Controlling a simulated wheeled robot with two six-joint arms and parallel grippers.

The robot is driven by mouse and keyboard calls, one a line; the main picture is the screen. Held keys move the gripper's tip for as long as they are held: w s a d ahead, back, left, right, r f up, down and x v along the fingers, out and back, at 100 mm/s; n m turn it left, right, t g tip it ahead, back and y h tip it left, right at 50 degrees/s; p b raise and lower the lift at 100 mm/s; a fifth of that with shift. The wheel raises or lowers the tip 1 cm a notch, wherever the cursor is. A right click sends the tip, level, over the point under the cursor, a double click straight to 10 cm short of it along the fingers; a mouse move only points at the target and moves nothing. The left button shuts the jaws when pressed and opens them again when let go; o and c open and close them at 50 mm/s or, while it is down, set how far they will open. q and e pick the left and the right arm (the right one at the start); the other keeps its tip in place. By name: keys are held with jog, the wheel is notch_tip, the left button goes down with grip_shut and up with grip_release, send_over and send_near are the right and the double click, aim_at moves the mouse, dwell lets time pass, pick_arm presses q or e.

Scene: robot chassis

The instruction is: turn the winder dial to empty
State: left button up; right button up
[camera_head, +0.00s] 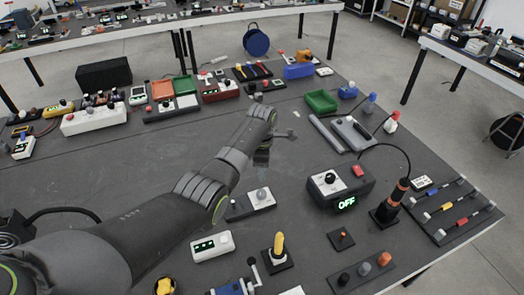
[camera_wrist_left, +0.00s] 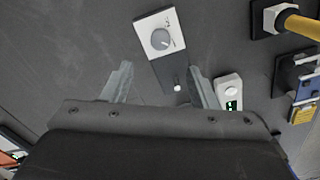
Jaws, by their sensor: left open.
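A grey round dial (camera_wrist_left: 161,39) sits on a white plate (camera_wrist_left: 152,21) with small markings that I cannot read; I take it for the winder dial. A light pointer line on it points to the lower right in the left wrist view. In the head view the dial (camera_head: 262,194) is on a dark base (camera_head: 238,208) near the table's middle. My left gripper (camera_wrist_left: 163,84) is open and empty, its fingers apart below the dial in the wrist view, not touching it. In the head view the left gripper (camera_head: 262,157) is above and beyond the dial. My right gripper is not in view.
A black box (camera_head: 350,190) with an OFF display stands right of the dial. A white device (camera_head: 211,246) and a yellow-handled lever (camera_head: 278,247) stand nearer. A black-and-orange tool (camera_head: 390,203) stands farther right. The table's left middle is bare.

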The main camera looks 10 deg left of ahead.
pick_arm(q)
notch_tip(320, 180, up, 6)
jog(key=shift+f, duration=0.15)
dwell(0.6)
